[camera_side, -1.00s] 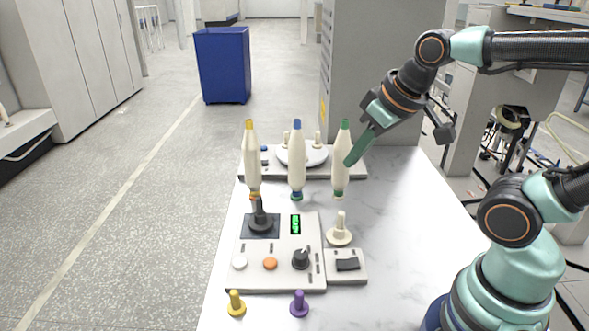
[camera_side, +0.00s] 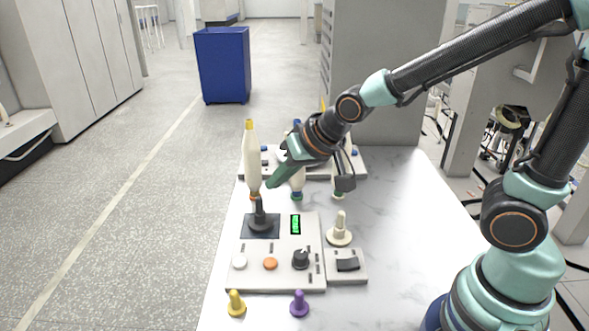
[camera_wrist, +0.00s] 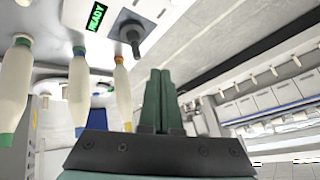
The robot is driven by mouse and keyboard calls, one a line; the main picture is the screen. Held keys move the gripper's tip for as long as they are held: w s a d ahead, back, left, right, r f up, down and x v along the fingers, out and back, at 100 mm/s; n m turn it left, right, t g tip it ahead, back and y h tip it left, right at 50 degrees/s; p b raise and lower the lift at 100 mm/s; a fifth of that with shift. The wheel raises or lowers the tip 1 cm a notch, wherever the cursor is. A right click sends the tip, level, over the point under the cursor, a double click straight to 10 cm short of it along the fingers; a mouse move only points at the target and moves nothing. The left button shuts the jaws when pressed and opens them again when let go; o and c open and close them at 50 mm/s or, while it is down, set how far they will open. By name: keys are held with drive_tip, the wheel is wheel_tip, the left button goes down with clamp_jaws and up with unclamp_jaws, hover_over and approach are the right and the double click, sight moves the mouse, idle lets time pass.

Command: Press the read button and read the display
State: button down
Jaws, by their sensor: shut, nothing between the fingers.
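The control panel (camera_side: 246,276) stands on the table with a white button (camera_side: 239,262), an orange button (camera_side: 270,263), a dark knob (camera_side: 301,259) and a black joystick (camera_side: 260,219). I cannot read which button is the read button. The green-lit display (camera_side: 295,224) is at the panel's upper right; in the wrist view the display (camera_wrist: 96,16) reads READY. My gripper (camera_side: 271,185) is shut and empty, above and behind the panel near the joystick, close to the left bobbin. Its closed fingers (camera_wrist: 160,76) also show in the wrist view, apart from the panel.
A yellow-tipped bobbin (camera_side: 251,160) stands left of my gripper; two others stand behind my arm, partly hidden. A switch box (camera_side: 345,277) and cream peg (camera_side: 340,235) are right of the panel. Yellow (camera_side: 236,304) and purple (camera_side: 299,304) pegs stand in front. The right tabletop is clear.

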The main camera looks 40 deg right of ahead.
drive_tip(key=m+t+y, duration=0.1)
drive_tip(key=m+y, duration=0.1)
hover_over(244, 264)
wheel_tip(244, 264, down, 6)
drive_tip(key=shift+a+f, duration=0.1)
drive_tip(key=shift+f, duration=0.1)
drive_tip(key=shift+f, duration=4.3)
drive_tip(key=shift+f, duration=0.1)
drive_tip(key=shift+f, duration=0.3)
drive_tip(key=shift+f, duration=0.4)
drive_tip(key=shift+r, duration=0.85)
